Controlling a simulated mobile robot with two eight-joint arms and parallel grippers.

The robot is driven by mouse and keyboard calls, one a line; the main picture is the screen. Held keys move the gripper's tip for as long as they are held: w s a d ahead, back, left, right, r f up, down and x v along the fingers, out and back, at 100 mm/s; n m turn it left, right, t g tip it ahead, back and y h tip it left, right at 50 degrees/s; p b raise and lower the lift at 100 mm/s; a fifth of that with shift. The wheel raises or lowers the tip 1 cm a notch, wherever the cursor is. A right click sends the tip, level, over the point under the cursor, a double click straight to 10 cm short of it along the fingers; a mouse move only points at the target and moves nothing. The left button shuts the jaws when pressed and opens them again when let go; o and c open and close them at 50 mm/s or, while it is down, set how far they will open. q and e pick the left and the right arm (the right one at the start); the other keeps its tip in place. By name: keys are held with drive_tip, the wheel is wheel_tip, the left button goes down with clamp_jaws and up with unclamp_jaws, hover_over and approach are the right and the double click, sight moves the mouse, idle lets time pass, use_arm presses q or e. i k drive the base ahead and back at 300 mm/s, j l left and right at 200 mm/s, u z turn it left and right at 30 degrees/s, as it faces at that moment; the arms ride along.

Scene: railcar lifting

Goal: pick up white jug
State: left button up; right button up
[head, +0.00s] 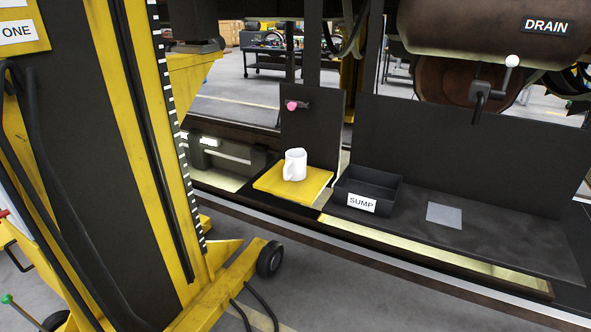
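The white jug (295,164) stands upright on a yellow pad (309,194) at the left end of a dark bench. Its handle side faces left toward the camera. Neither of my grippers shows in the head view, so I cannot see whether they are open or shut.
A black bin labelled SUMP (381,186) and a grey plate (444,215) are right of the jug. A pink knob (297,106) is on the panel behind it. A yellow lifting column (162,140) with wheeled foot (269,259) fills the left. A white-knobbed lever (511,62) is upper right.

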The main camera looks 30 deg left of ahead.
sight(294, 167)
drive_tip(key=u, duration=0.4)
drive_tip(key=i+u, duration=0.6)
drive_tip(key=u, duration=0.2)
